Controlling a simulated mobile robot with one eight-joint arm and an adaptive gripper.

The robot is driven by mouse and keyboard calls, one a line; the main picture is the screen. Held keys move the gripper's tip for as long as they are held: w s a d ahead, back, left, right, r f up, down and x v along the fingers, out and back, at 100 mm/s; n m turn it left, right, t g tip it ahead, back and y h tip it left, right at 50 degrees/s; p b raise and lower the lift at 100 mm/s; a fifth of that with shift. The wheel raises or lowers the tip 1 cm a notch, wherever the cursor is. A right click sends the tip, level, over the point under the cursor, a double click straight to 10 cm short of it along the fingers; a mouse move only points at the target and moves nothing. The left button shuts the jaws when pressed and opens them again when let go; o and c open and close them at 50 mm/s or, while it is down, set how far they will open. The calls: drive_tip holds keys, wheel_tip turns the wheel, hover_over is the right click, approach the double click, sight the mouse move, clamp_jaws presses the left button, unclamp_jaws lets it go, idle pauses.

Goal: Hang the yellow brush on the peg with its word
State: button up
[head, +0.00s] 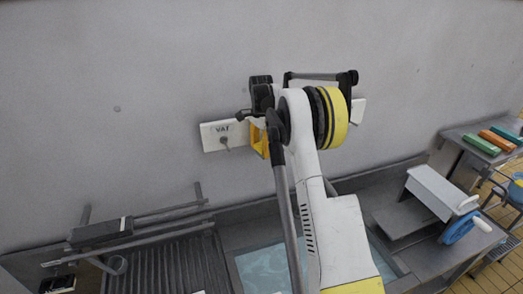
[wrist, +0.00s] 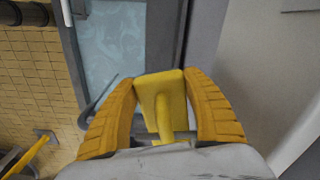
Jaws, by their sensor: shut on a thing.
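A white board (head: 212,134) is on the grey wall, with the word "VAT" above a small metal peg (head: 224,143) at its left end. My arm hides the board's middle; its right end shows past the arm, and any words there are hidden. My gripper (wrist: 160,88) is shut on the yellow brush (wrist: 158,87), whose block and narrow handle lie between the two orange finger pads. In the head view my gripper (head: 261,137) is in front of the board, just right of the VAT peg. The brush is mostly hidden there.
Below are a ribbed metal drainer (head: 170,266) and a basin of bluish water (head: 262,268). At right stand a white box with a blue wheel (head: 462,227) and a metal table (head: 462,136) with green and orange blocks. Bare wall surrounds the board.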

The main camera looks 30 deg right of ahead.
drive_tip(key=o, duration=1.4)
drive_tip(key=shift+w+f, duration=0.1)
